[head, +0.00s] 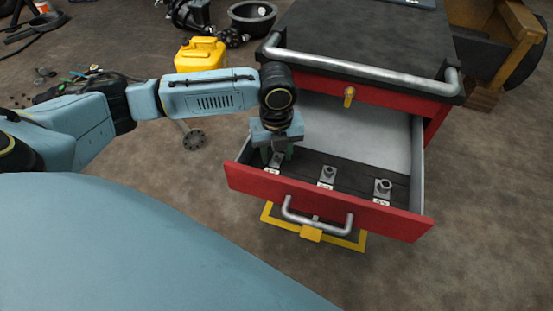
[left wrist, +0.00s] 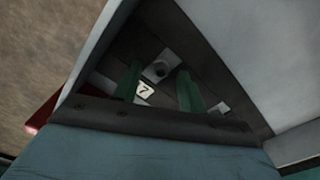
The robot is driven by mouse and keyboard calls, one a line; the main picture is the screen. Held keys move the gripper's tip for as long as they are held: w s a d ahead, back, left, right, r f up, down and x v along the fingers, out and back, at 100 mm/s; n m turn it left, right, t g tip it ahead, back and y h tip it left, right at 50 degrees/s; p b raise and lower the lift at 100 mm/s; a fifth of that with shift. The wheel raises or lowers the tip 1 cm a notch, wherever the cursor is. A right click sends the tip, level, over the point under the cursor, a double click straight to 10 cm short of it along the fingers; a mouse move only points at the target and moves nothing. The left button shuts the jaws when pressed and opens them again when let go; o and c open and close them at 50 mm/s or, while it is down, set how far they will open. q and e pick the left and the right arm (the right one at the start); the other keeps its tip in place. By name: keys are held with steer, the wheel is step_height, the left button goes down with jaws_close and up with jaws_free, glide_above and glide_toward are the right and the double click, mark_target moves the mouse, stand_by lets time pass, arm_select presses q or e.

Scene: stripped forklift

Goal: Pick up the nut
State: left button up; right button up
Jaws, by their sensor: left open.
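A grey metal nut (head: 276,160) stands on a small plate at the left end of the open red drawer (head: 330,205). In the left wrist view the nut (left wrist: 159,70) shows from above, by a white label with a 7. My left gripper (head: 277,152) is open and points down over this nut, partly hiding it in the head view. In the left wrist view its two green fingers (left wrist: 160,82) show on either side of the nut; I cannot tell how far above it they are. My right gripper is not in view.
Two similar nuts (head: 327,173) (head: 383,187) stand further right in the drawer, each by a label. The cabinet (head: 365,40) rises behind. A yellow can (head: 200,55) stands on the floor.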

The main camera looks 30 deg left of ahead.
arm_select(q)
steer(key=shift+f, duration=0.1)
jaws_close()
stand_by(0.4)
